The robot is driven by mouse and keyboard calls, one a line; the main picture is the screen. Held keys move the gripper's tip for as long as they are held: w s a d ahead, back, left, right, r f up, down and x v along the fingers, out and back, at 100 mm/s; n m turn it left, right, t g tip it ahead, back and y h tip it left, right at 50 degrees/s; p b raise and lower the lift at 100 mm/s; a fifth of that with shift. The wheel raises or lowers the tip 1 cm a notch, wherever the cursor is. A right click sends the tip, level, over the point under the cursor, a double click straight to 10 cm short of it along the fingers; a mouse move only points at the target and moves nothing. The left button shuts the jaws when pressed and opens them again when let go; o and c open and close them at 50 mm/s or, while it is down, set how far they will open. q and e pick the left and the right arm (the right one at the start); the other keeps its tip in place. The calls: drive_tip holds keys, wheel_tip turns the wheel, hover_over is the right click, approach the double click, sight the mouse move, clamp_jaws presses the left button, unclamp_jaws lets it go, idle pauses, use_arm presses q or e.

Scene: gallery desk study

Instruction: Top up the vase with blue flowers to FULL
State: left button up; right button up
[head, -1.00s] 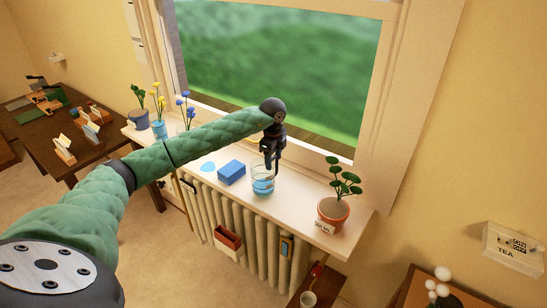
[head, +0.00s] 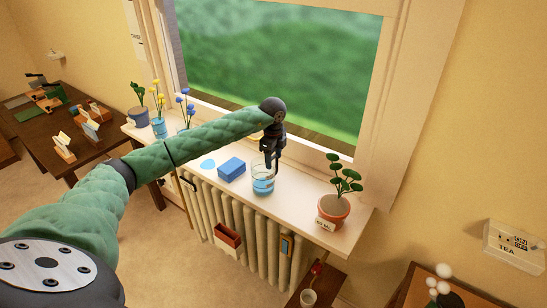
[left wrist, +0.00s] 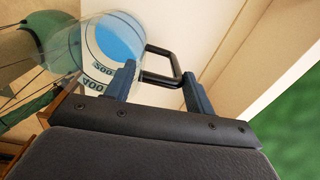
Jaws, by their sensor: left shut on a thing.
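My left gripper (head: 270,168) is shut on the black handle of a clear measuring jug (head: 263,184). The jug holds blue water and is about upright at the sill; I cannot tell whether it touches it. The left wrist view shows the handle (left wrist: 178,66) between the fingers (left wrist: 158,84), and the jug (left wrist: 100,48) with 400 and 500 marks. The blue flowers (head: 188,106) stand in a glass vase (head: 183,128) further left on the sill, partly hidden behind my left arm, so its water level is unclear. My right gripper is not in view.
A vase with yellow flowers (head: 159,128) and a potted plant (head: 139,116) stand at the sill's left end. A blue sponge (head: 231,170) and a blue puddle (head: 208,164) lie left of the jug. A terracotta pot (head: 333,212) stands right. The sill between jug and terracotta pot is clear.

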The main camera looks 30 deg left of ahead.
use_arm(q)
drive_tip(key=shift+f, duration=0.3)
drive_tip(key=o, duration=1.4)
drive_tip(key=shift+a, duration=0.1)
drive_tip(key=shift+o, duration=0.7)
drive_tip(key=shift+s+f+b, duration=0.1)
drive_tip(key=shift+b, duration=0.2)
drive_tip(key=shift+f, duration=0.15)
drive_tip(key=shift+r+p, duration=0.65)
drive_tip(key=shift+r, duration=1.15)
drive_tip(key=shift+r+p, duration=0.85)
drive_tip(key=shift+r, duration=1.65)
